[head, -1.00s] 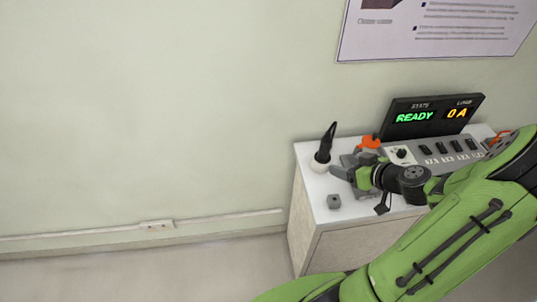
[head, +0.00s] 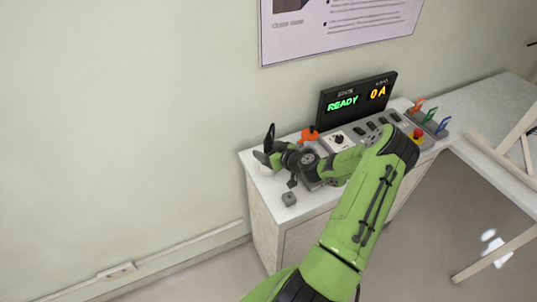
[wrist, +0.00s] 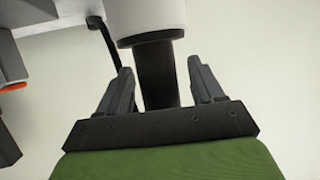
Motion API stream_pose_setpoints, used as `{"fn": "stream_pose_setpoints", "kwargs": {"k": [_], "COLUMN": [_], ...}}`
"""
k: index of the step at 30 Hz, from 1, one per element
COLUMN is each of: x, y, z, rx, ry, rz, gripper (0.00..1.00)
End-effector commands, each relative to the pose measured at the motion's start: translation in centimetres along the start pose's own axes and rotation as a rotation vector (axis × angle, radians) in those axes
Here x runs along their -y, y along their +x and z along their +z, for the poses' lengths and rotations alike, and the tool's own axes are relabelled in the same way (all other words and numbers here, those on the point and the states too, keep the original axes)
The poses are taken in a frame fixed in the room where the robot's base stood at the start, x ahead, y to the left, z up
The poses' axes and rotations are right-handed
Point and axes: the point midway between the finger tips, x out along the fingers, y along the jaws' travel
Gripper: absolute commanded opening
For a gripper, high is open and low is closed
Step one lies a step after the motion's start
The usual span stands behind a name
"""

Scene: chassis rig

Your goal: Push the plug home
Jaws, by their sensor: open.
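My gripper (head: 266,147) is at the left end of the white-topped bench in the head view. In the wrist view its two dark fingers (wrist: 163,85) stand apart on either side of a black upright handle (wrist: 157,75). The handle joins a white round holder (wrist: 145,20), which also shows below my gripper in the head view (head: 265,170). I cannot tell if a finger touches the handle. An orange part (head: 310,133) shows behind my wrist. I cannot make out which part is the plug, and my arm hides part of the bench.
A display (head: 357,99) reads READY and 0 A behind a row of black switches. A small grey block (head: 289,198) lies near the front left edge. A red button (head: 418,134) and coloured levers (head: 429,116) stand at the right. The wall is close behind.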

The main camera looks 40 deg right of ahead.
Motion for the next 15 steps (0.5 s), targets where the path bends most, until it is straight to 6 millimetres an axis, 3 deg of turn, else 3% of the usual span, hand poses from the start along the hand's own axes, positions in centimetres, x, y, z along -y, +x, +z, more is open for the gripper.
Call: {"fn": "stream_pose_setpoints", "kwargs": {"k": [3, 9, 15], "x": [0.01, -0.03, -0.01], "y": [1.15, 1.18, 1.16], "z": [0.02, 0.05, 0.05], "rx": [0.001, 0.002, 0.001], "ry": [-0.001, -0.001, -0.001], "rz": [0.0, 0.001, 0.0], "gripper": [0.67, 0.65, 0.35]}}
